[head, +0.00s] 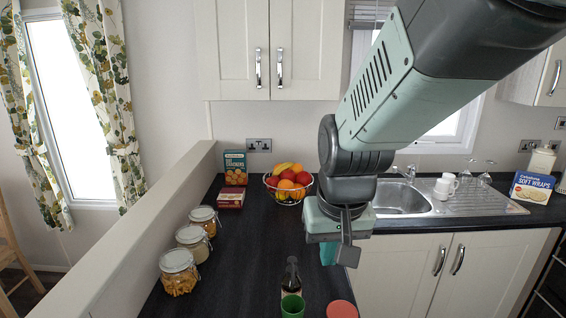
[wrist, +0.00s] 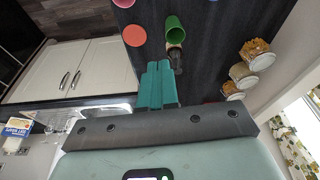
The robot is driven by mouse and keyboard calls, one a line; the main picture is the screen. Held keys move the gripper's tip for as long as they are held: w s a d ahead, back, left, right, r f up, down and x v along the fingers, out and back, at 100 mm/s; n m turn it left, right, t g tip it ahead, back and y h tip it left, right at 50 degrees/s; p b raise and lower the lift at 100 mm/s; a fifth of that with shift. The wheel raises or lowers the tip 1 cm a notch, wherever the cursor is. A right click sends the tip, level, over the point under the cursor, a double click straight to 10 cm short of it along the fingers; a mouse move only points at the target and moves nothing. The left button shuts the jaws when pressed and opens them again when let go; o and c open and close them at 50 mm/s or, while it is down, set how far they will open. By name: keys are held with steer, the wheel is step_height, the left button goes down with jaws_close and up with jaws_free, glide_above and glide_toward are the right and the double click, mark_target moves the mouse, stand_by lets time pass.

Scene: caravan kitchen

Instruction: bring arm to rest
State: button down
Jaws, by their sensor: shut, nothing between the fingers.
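My gripper (head: 328,256) hangs over the dark worktop (head: 240,262) in the head view, below my arm and to the right of a dark bottle. Only part of its teal fingers shows there, beneath the wrist. In the wrist view my gripper (wrist: 158,66) has its teal fingers together, with nothing between them. The fingers are apart from the green cup (wrist: 175,28) and the coral round item (wrist: 136,36), which lie beyond the tips.
The dark bottle (head: 291,276) and green cup stand near the front. Several glass jars (head: 178,272) line the left ledge. A fruit bowl (head: 288,184) and boxes (head: 235,168) stand at the back. The sink (head: 400,198) and mugs (head: 445,187) are right.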

steer(key=s+d+r+t, duration=0.2)
steer(key=s+d+r, duration=0.1)
steer(key=s+r, duration=0.7)
steer(key=s, duration=0.4)
steer(key=shift+d+m+t, duration=0.2)
steer(key=shift+m+t, duration=0.1)
